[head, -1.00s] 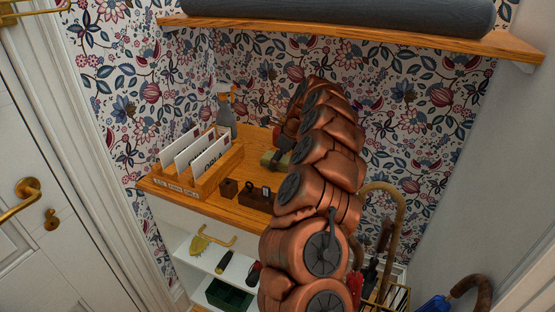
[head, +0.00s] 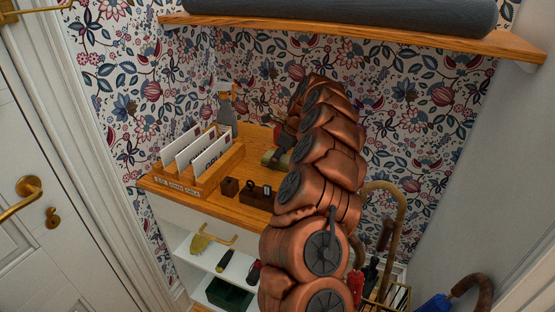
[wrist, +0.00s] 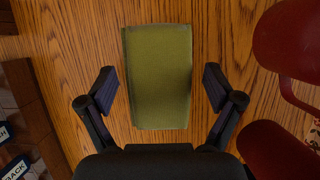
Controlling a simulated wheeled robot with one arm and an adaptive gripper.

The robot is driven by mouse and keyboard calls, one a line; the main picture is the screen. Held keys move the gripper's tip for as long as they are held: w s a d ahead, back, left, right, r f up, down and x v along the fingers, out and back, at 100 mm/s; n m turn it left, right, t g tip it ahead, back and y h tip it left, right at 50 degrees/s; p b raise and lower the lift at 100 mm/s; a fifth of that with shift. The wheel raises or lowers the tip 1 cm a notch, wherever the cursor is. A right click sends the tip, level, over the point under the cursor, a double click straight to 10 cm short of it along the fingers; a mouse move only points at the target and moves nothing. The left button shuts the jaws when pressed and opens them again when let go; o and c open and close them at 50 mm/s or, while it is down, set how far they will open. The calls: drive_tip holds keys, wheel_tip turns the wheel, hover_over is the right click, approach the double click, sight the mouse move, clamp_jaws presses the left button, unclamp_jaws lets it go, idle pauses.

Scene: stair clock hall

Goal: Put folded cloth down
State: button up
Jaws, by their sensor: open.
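The folded cloth (wrist: 160,75) is a flat olive-green rectangle lying on the wooden top in the wrist view. In the head view the cloth (head: 270,160) shows as a small patch, partly hidden by my arm. My gripper (wrist: 158,88) is open, with one dark finger on each side of the cloth and a gap between each finger and its edges. In the head view my gripper (head: 284,146) is over the cloth, mostly hidden behind my copper arm.
A letter rack (head: 205,172) with white cards, a spray bottle (head: 227,112) and small dark wooden blocks (head: 256,194) stand on the wooden top (head: 185,198). A red object (wrist: 290,45) is close on the right in the wrist view. Canes (head: 393,215) stand right of the cabinet.

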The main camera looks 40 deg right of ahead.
sight(286, 159)
drive_tip(key=b+v, duration=0.1)
drive_tip(key=v, duration=0.6)
drive_tip(key=shift+s+d+r, duration=0.1)
drive_tip(key=shift+d, duration=0.1)
drive_tip(key=shift+a, duration=0.1)
drive_tip(key=s+a+r+n+g, duration=0.1)
drive_tip(key=s+a+r+n, duration=0.15)
drive_tip(key=a+n, duration=0.45)
drive_tip(key=s+a+r+n+y, duration=0.15)
drive_tip(key=s+a+n, duration=0.25)
drive_tip(key=a, duration=0.7)
drive_tip(key=s+a+r+n+g, duration=0.1)
drive_tip(key=s+a+r+n, duration=0.3)
drive_tip(key=a, duration=0.5)
drive_tip(key=s+a+f+n+g+h, duration=0.1)
drive_tip(key=s+a+f+n, duration=0.2)
drive_tip(key=s+n, duration=0.5)
drive_tip(key=s+a+f+n+g+h, duration=0.1)
drive_tip(key=s+a+f+n+h, duration=0.2)
drive_tip(key=s, duration=0.8)
drive_tip(key=s+d+f+n+g, duration=0.1)
drive_tip(key=s+f+n, duration=0.3)
drive_tip(key=s, duration=0.8)
drive_tip(key=shift+s+d+f+g, duration=0.15)
drive_tip(key=shift+d+f+g, duration=0.05)
drive_tip(key=shift+g, duration=0.1)
